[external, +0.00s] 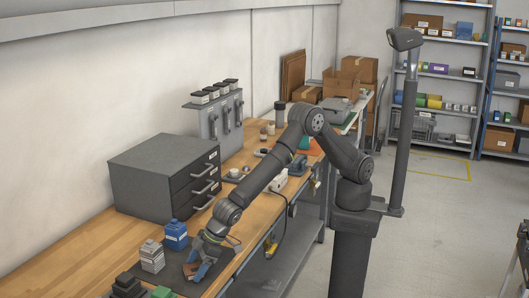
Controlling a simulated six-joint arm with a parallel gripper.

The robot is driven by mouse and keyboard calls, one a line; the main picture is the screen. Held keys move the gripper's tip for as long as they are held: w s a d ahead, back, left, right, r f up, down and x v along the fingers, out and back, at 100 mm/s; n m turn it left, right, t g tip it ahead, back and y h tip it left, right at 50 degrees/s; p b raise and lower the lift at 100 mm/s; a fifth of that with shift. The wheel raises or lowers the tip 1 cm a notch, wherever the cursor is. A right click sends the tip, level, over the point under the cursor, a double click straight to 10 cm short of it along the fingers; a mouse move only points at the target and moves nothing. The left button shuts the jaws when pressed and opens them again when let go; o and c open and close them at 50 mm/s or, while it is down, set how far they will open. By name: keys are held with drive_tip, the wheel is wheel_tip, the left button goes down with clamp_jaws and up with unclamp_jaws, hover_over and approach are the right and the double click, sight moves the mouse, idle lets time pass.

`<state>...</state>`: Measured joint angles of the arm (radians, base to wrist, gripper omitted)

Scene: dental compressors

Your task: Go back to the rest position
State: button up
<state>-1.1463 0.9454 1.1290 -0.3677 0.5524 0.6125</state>
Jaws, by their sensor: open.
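My gripper (203,271) is low over the wooden workbench (85,244), above a dark mat (178,262) near the bench's front edge. Its jaws look open, with blue fingertips pointing down; I see nothing held between them, though the view is small. My arm reaches from its pedestal on the right, across the bench edge, down to the left.
A dark drawer cabinet (150,170) stands behind the gripper. Dark and green blocks (160,292) lie at the bottom edge. A grey panel with handles (222,118) stands at the wall. Small items and a cable lie under my forearm. Open floor (430,220) is at right.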

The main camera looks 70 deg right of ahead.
drive_tip(key=r, duration=0.4)
drive_tip(key=shift+w+d+r, duration=0.25)
drive_tip(key=shift+d+r, duration=0.15)
drive_tip(key=w+d+r+m+t+h, duration=0.15)
drive_tip(key=w+d+r+m, duration=0.35)
drive_tip(key=w+d+r, duration=1.35)
drive_tip(key=shift+m+h, duration=0.6)
drive_tip(key=shift+h, duration=0.05)
drive_tip(key=w+d+r, duration=0.1)
drive_tip(key=w+d, duration=0.1)
drive_tip(key=d, duration=0.4)
drive_tip(key=w+d+r, duration=0.1)
drive_tip(key=w+d, duration=0.1)
drive_tip(key=d, duration=0.3)
drive_tip(key=w+d+r, duration=0.1)
drive_tip(key=w+d, duration=0.1)
drive_tip(key=d, duration=0.4)
drive_tip(key=shift+w+d, duration=0.15)
drive_tip(key=shift+d, duration=0.2)
drive_tip(key=shift+m+h, duration=0.3)
drive_tip(key=shift+m, duration=0.2)
drive_tip(key=w+d, duration=0.1)
drive_tip(key=d, duration=0.9)
drive_tip(key=w+d+r, duration=0.1)
drive_tip(key=d, duration=0.4)
drive_tip(key=shift+w+r, duration=0.1)
drive_tip(key=shift+w, duration=0.25)
drive_tip(key=shift+d, duration=0.55)
